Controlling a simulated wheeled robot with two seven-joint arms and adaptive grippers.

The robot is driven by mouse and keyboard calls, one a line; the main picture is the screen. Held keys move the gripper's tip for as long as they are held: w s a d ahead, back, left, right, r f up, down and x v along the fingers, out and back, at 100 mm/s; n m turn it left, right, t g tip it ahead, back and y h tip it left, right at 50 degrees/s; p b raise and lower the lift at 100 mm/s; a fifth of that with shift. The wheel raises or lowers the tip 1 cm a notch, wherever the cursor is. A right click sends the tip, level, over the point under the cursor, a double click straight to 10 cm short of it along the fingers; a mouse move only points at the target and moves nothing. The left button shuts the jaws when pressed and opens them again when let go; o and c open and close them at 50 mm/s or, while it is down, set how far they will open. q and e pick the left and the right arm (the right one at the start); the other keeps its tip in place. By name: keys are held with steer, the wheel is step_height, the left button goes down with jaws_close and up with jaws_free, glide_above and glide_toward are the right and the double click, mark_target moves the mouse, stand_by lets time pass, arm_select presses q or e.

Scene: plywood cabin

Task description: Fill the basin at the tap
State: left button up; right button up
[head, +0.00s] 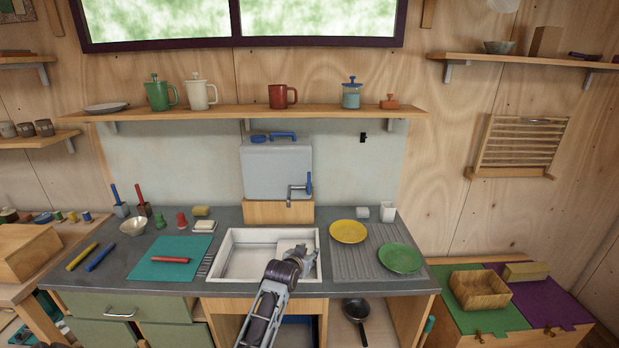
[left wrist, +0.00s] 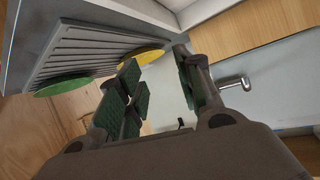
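The tap (head: 298,188) is a metal spout with a blue lever, on the front of a grey water container (head: 277,165) above the sink. The white rectangular sink basin (head: 232,262) is set in the counter; no water shows in its visible part. My left gripper (head: 302,252) is over the right side of the sink, below the tap, and hides part of the basin. In the left wrist view its green-padded fingers (left wrist: 160,80) stand apart with nothing between them. A metal spout (left wrist: 235,82) shows to their right, not touching. My right gripper is not in view.
Right of the sink, a yellow plate (head: 348,231) and a green plate (head: 400,257) lie on the ridged drainer (head: 358,265). A teal mat (head: 155,260) with a red item lies left. A shelf (head: 240,112) with jugs and mugs runs above the container.

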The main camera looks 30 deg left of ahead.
arm_select(q)
steer(key=w+a+r+n+t+y, duration=0.1)
steer(key=w+a+r, duration=0.3)
steer(key=r, duration=0.4)
steer(key=w+a+r+n+t+y, duration=0.2)
steer(key=w+a+r+t, duration=0.1)
steer(key=w+r, duration=0.4)
steer(key=shift+a+r+t+y, duration=0.3)
steer(key=shift+a+r, duration=0.45)
steer(key=shift+r, duration=0.15)
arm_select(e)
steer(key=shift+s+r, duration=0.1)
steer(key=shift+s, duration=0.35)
arm_select(q)
steer(key=shift+w, duration=0.1)
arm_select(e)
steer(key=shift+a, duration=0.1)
